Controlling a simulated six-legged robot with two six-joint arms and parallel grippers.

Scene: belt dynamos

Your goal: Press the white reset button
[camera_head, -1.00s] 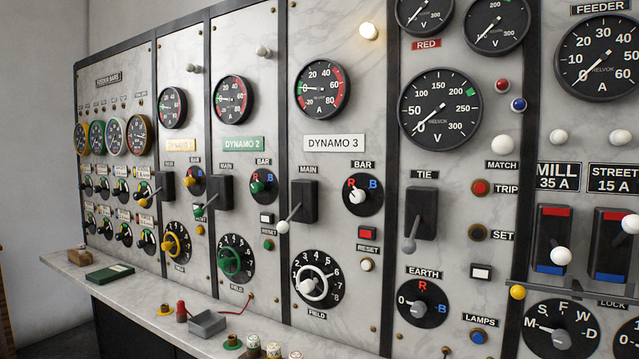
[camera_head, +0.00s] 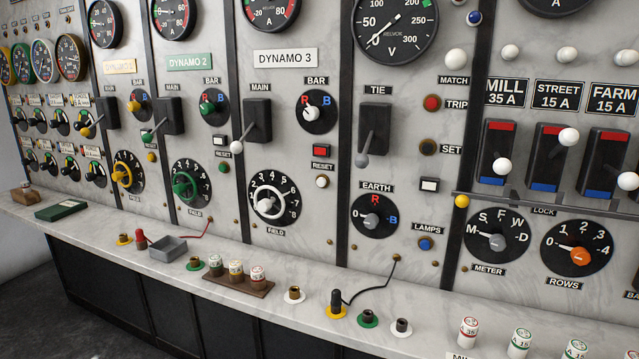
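The white reset button (camera_head: 322,182) is a small round knob on the Dynamo 3 panel. It sits below the RESET label and a red square lamp (camera_head: 321,150), to the right of the white field dial (camera_head: 267,203). A yellow button (camera_head: 151,157) on the Dynamo 1 panel and a green button (camera_head: 224,168) on the Dynamo 2 panel sit in similar places. Nothing covers the white button. Whether it is pressed in cannot be told. Neither of my grippers shows in the head view.
A marble shelf (camera_head: 330,283) runs along the panel's foot. It bears a grey tray (camera_head: 168,249), a green box (camera_head: 61,210), a wooden fuse rack (camera_head: 239,285) and several sockets, one holding a black plug (camera_head: 337,300) on a cable. Switch levers jut out from the panel.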

